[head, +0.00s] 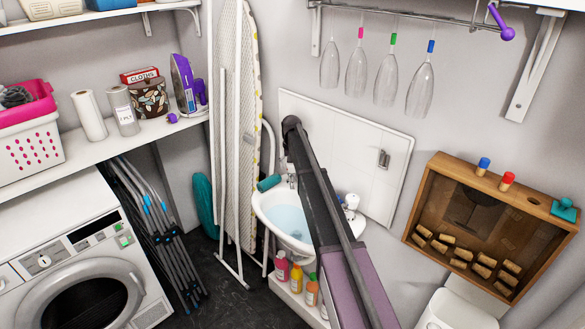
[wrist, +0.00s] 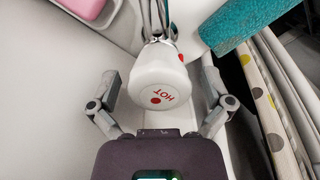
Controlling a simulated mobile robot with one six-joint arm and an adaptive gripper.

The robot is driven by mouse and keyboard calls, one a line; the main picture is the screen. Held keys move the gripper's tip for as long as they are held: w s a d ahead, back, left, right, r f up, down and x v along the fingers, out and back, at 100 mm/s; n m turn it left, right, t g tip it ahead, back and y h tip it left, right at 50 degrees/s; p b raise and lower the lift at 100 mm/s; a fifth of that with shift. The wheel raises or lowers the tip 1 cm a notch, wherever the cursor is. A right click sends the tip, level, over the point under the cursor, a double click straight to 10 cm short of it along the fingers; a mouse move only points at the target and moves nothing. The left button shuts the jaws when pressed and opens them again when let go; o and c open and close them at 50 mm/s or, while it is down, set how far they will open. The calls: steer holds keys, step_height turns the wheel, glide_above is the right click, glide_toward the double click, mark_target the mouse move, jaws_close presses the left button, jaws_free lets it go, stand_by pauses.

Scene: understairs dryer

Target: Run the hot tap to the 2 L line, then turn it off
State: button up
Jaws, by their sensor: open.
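The white hot tap knob (wrist: 168,85), marked HOT in red with a red dot, is in the middle of the wrist view. My gripper (wrist: 160,72) is open, one finger on each side of the knob, with visible gaps; I see no clear contact. In the head view the white basin (head: 262,212) holds pale blue water (head: 288,219). My arm crosses in front of the basin and hides part of it. A second white tap knob with a blue mark (head: 351,201) stands at the basin's right. I cannot make out a 2 L line or a running stream.
A teal roll (head: 268,183) lies at the basin's left rim, close beside the knob in the wrist view (wrist: 240,27). An ironing board (head: 236,110) leans just left. Several bottles (head: 296,277) stand below the basin. Glasses (head: 384,82) hang above right.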

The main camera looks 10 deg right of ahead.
steer(key=shift+c, duration=0.2)
steer(key=c, duration=1.1)
steer(key=shift+o, duration=0.2)
steer(key=shift+n, duration=1.8)
steer(key=shift+s, duration=0.1)
steer(key=o, duration=1.1)
